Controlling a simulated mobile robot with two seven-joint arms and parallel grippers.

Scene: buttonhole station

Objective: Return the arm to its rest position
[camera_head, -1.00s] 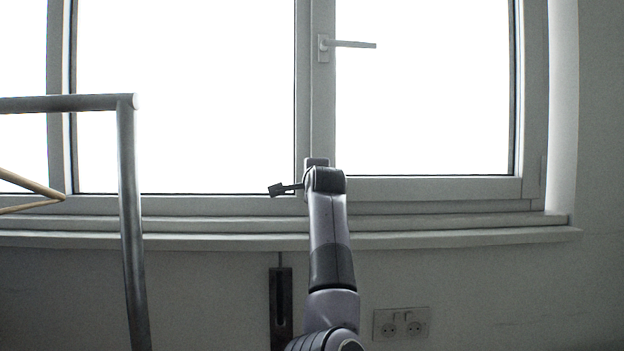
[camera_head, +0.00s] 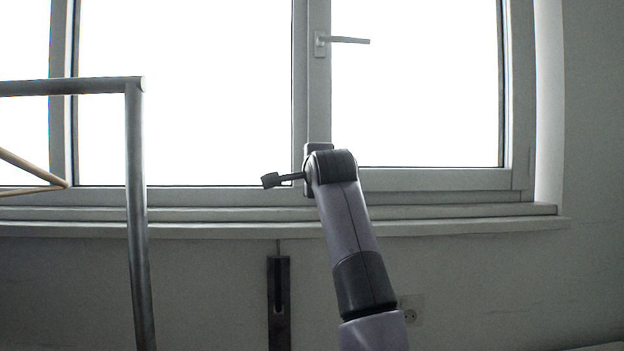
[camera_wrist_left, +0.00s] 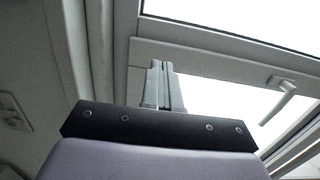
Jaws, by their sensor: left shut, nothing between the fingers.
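My left arm (camera_head: 346,215) rises from the lower right of the head view, leaning a little left toward its top. Its wrist end is in front of the lower part of the window frame, with a small dark camera stalk (camera_head: 270,180) sticking out to the left. The fingers are hidden behind the wrist there. In the left wrist view my left gripper (camera_wrist_left: 163,68) shows beyond a black plate, its two fingers together with nothing between them. My right gripper is in neither view.
A window (camera_head: 190,190) with a handle (camera_head: 345,41) fills the back, above a sill (camera_head: 480,227). A grey metal rail frame (camera_head: 137,200) stands at left, with a thin wooden hanger (camera_head: 35,170) by it. A dark slotted strip (camera_head: 279,310) and a socket (camera_head: 412,311) are below.

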